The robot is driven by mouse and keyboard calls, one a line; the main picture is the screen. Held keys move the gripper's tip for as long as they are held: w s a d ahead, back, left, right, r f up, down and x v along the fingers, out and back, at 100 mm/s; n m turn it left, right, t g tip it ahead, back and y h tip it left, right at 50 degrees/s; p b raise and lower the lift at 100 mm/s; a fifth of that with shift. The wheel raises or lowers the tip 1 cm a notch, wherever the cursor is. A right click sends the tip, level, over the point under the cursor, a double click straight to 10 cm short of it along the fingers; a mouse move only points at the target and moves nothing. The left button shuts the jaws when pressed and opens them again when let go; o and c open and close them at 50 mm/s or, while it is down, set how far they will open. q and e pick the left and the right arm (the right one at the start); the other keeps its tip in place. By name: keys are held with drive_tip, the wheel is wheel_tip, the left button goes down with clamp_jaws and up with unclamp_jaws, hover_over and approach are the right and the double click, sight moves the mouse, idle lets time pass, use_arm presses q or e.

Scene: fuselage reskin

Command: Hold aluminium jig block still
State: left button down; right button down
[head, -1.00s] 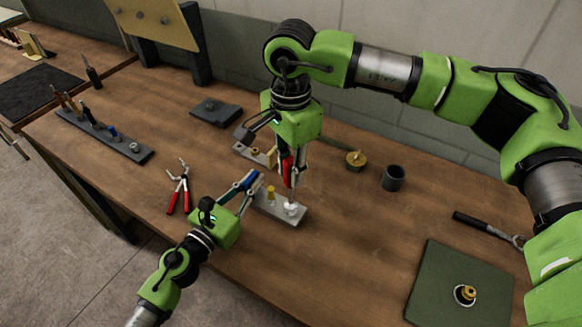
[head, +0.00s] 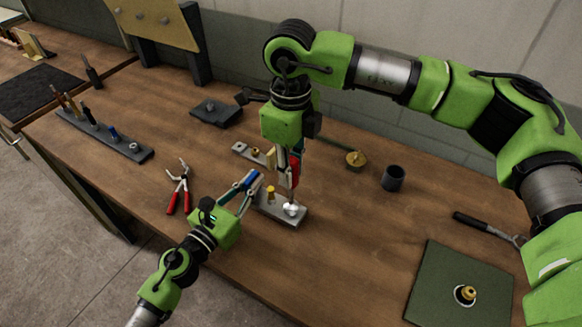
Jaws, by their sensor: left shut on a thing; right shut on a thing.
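The aluminium jig block (head: 278,209) is a small grey bar lying on the wooden bench. A brass pin (head: 271,193) stands on it, and a bright silver round piece (head: 291,209) sits near its right end. My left gripper (head: 251,187) is shut on the left end of the block; the fingers partly hide that end. My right gripper (head: 292,163) points down above the block and is shut on a red-handled tool (head: 295,171). The tool stands about upright, its thin lower end at the silver piece. I cannot tell whether they touch.
Red-handled pliers (head: 179,187) lie left of the block. A grey plate with brass fittings (head: 241,148) lies behind it. A brass disc (head: 356,158), dark cup (head: 393,178), wrench (head: 484,226) and green mat (head: 443,289) are to the right. The bench between block and mat is clear.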

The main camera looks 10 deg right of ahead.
drive_tip(key=shift+n, duration=0.5)
drive_tip(key=shift+n, duration=0.9)
drive_tip(key=shift+r, duration=0.1)
drive_tip(key=shift+r, duration=0.85)
